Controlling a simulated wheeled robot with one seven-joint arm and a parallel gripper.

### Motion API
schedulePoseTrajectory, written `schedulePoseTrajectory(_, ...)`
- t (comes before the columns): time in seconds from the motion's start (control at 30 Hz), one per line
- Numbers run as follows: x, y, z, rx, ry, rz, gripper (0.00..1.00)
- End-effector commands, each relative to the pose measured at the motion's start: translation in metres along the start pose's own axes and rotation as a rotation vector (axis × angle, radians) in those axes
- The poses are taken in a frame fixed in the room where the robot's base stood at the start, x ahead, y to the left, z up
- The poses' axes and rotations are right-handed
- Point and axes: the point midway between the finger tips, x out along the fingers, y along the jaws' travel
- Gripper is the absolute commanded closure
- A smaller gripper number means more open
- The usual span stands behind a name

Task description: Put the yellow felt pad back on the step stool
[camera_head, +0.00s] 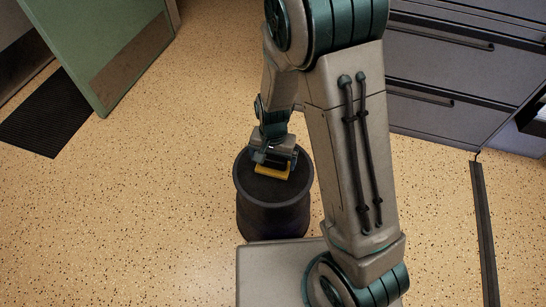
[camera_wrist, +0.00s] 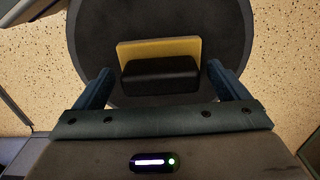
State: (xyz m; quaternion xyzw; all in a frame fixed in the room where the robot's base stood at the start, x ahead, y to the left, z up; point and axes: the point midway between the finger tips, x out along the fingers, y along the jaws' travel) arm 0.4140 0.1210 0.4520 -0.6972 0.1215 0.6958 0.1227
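The step stool (camera_head: 246,190) is a round, dark, drum-shaped stool on the floor. Its dark top (camera_wrist: 225,30) fills the upper middle of the wrist view. The yellow felt pad (camera_wrist: 158,50) shows over the stool top, with a black block on its near side that hides part of it. The pad also shows in the head view as a yellow strip (camera_head: 271,172) by the fingers. My gripper (camera_wrist: 160,73) is open, one finger on each side of pad and block, with visible gaps. I cannot tell whether the pad's underside touches the top.
A grey drawer cabinet (camera_head: 440,65) stands at the right, with a dark strip (camera_head: 484,230) on the floor before it. A green panel (camera_head: 105,45) and a black mat (camera_head: 47,115) are at upper left. Speckled floor left of the stool is clear.

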Motion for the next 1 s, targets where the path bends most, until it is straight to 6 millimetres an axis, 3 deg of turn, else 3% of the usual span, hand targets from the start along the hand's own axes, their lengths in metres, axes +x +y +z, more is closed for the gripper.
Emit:
schedulePoseTrajectory(0.17,-0.005,0.000,0.000,0.000,0.000,0.000,0.06)
schedulePoseTrajectory(0.27,-0.019,0.000,0.000,0.000,0.001,-0.001,0.06)
schedulePoseTrajectory(0.7,-0.107,0.000,0.000,0.000,0.001,-0.001,0.06)
schedulePoseTrajectory(1.0,-0.124,0.001,0.000,0.000,-0.001,0.000,0.06)
